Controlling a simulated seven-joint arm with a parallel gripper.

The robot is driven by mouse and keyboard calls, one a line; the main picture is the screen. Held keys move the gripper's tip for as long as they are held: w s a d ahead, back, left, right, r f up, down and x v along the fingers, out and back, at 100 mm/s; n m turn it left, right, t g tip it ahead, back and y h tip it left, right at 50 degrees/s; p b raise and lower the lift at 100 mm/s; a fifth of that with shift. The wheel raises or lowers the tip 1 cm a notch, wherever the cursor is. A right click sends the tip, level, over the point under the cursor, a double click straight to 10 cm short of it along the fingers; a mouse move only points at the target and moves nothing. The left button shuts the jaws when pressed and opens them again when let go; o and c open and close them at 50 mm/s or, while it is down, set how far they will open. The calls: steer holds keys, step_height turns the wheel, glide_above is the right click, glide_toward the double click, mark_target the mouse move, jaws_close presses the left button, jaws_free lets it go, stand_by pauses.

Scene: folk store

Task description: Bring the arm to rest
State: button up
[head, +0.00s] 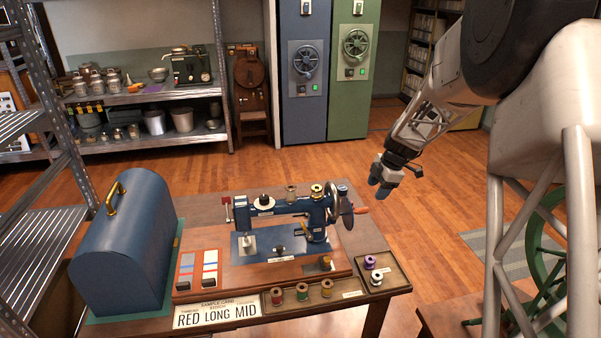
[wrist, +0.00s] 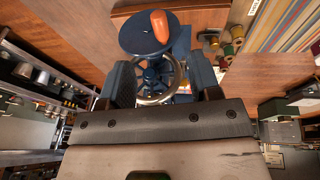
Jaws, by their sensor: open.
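My arm reaches in from the right in the head view. My gripper (head: 380,187) hangs in the air to the right of the sewing machine and above its handwheel (head: 346,208). The two fingers are apart and hold nothing. In the wrist view my gripper (wrist: 163,72) shows its fingers spread, with the metal-rimmed wheel of the machine (wrist: 150,95) seen between them and the orange crank knob (wrist: 160,26) beyond. In the head view the blue sewing machine (head: 280,206) stands upright on its wooden base, with a clear gap between it and my gripper.
The table (head: 205,205) also bears a blue domed case (head: 133,245), a sample card reading RED LONG MID (head: 217,315) and a tray (head: 335,298) of thread spools. A metal rack (head: 60,130) stands at left. The floor behind the table (head: 300,165) is clear.

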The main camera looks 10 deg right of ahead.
steer(key=s+a+r+m+h, duration=0.2)
steer(key=s+a+r+m, duration=0.6)
steer(key=s+a+r, duration=0.7)
steer(key=s+a+m, duration=0.2)
steer(key=s+m, duration=0.1)
steer(key=s, duration=0.5)
steer(key=s+a+m, duration=0.2)
steer(key=s+m, duration=0.2)
steer(key=s, duration=0.4)
steer(key=s+a+m+h, duration=0.1)
steer(key=s+a+m, duration=0.1)
steer(key=s, duration=0.6)
steer(key=shift+s+a+r+m+t, duration=0.2)
steer(key=shift+a+r+m+t, duration=0.15)
steer(key=shift+m, duration=0.35)
